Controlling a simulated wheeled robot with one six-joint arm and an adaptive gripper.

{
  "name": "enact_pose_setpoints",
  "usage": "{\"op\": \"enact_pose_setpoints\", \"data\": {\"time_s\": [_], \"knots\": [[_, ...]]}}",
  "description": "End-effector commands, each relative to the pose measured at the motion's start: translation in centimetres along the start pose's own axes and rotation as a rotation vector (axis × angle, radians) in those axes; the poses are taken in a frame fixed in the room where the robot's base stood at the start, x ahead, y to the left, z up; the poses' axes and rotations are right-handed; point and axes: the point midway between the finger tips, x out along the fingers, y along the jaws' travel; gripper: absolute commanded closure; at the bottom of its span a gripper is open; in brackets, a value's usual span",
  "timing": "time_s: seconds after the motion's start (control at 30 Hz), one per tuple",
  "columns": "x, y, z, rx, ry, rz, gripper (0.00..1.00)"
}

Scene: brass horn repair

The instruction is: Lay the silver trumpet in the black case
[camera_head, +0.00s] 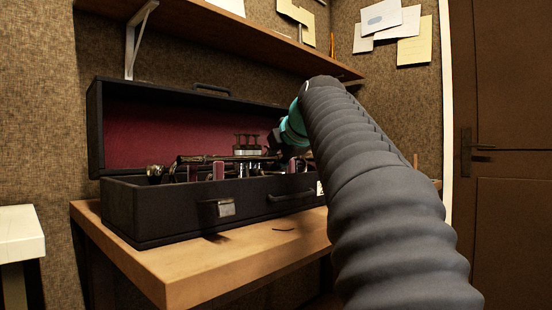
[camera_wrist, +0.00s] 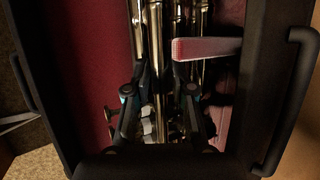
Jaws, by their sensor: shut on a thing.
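The black case (camera_head: 155,215) stands open on the wooden bench, its lid up at the back and its lining dark red. The silver trumpet (camera_head: 220,158) lies along the inside of the case, its valves standing up near the middle. In the wrist view the trumpet's tubes (camera_wrist: 158,50) run lengthwise between the case walls, beside a pink padded divider (camera_wrist: 208,48). My gripper (camera_wrist: 160,115) is down inside the case, shut on the trumpet. In the head view my arm and the case front hide the fingers and the trumpet's right end.
A shelf (camera_head: 240,38) on a white bracket (camera_head: 136,40) hangs above the lid. A white surface (camera_head: 20,235) stands at the left.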

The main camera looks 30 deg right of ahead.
Motion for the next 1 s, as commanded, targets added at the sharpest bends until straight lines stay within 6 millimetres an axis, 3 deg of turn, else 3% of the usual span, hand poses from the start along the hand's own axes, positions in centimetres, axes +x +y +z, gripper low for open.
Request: {"op": "enact_pose_setpoints", "data": {"time_s": [1.0], "knots": [[0.23,-0.59,-0.16,0.000,-0.001,0.005,1.00]]}}
